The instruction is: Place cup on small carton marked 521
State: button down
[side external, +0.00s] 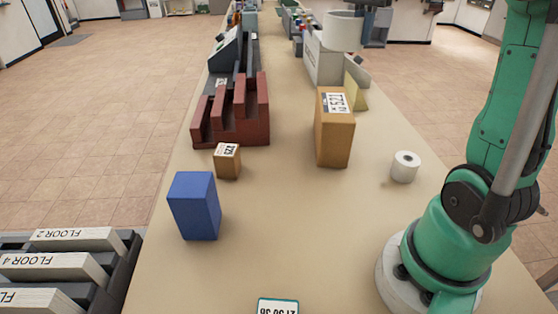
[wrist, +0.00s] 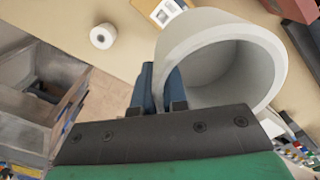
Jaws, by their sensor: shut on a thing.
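The white cup (side external: 342,32) is held above the far part of the long table, over the grey machine. In the wrist view the cup (wrist: 262,45) shows its open mouth, and my gripper (wrist: 161,78) is shut on its wall at the left side. A small brown carton (side external: 227,164) stands on the table at left centre, clear of the cup, with a white label on top whose digits are hard to read. A larger brown carton (side external: 333,140) stands to its right, with a label that looks like 521 upside down.
A dark red stepped rack (side external: 232,122) stands just behind the small carton. A blue box (side external: 194,206) stands in front of it. A white roll (side external: 404,167) is at the right. The table's middle (side external: 285,205) is clear.

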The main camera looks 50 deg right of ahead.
aim_at(349, 108)
notch_tip(349, 108, down, 12)
jog(key=shift+f, duration=0.1)
dwell(0.4)
jog(key=c, duration=0.9)
grip_release()
jog(key=shift+f, duration=0.1)
